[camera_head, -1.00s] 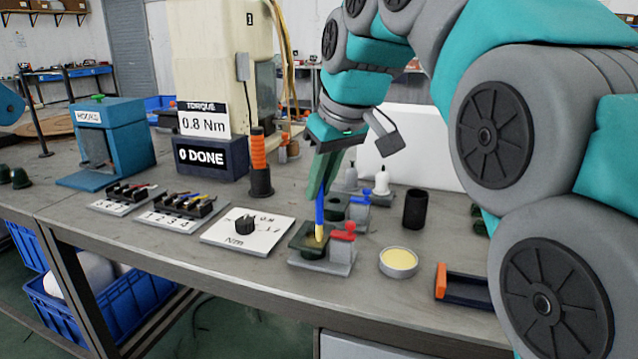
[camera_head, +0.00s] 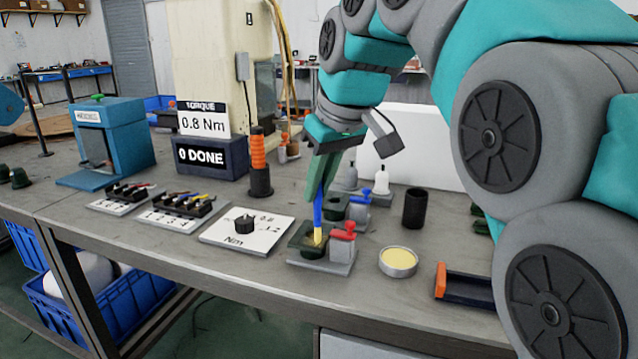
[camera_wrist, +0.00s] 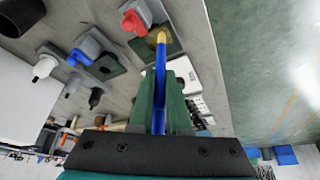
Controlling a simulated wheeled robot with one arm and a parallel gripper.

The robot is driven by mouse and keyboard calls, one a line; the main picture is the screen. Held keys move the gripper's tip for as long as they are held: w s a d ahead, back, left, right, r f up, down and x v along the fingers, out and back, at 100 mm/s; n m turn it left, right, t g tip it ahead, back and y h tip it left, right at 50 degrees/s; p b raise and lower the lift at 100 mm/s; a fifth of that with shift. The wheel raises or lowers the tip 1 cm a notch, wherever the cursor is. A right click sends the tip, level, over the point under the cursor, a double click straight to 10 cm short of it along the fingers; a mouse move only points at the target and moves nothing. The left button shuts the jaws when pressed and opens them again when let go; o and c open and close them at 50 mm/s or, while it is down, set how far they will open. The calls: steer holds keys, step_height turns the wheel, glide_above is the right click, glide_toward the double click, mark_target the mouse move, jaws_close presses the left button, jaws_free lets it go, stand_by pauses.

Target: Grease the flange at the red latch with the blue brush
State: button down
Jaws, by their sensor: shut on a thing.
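My gripper (camera_head: 322,182) is shut on the blue brush (camera_head: 318,208), which points down with its yellowish tip at the dark green flange (camera_head: 303,240). The flange sits on a grey base beside the red latch (camera_head: 343,232). In the wrist view the blue brush (camera_wrist: 161,85) runs out between the green fingers (camera_wrist: 160,100), and its tip lies over the flange (camera_wrist: 172,47) near the red latch (camera_wrist: 135,18). I cannot tell for sure whether the tip touches the flange.
A second fixture with a blue latch (camera_head: 359,198) stands just behind. An open tin of pale yellow grease (camera_head: 398,262) is to the right, near a black cup (camera_head: 414,208). A dial board (camera_head: 240,240) lies to the left. An orange-ended black tray (camera_head: 468,290) is at front right.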

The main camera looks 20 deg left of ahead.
steer(key=shift+w, duration=0.8)
steer(key=shift+s, duration=0.2)
steer(key=shift+s, duration=0.7)
step_height(320, 180, up, 3)
steer(key=shift+p, duration=0.95)
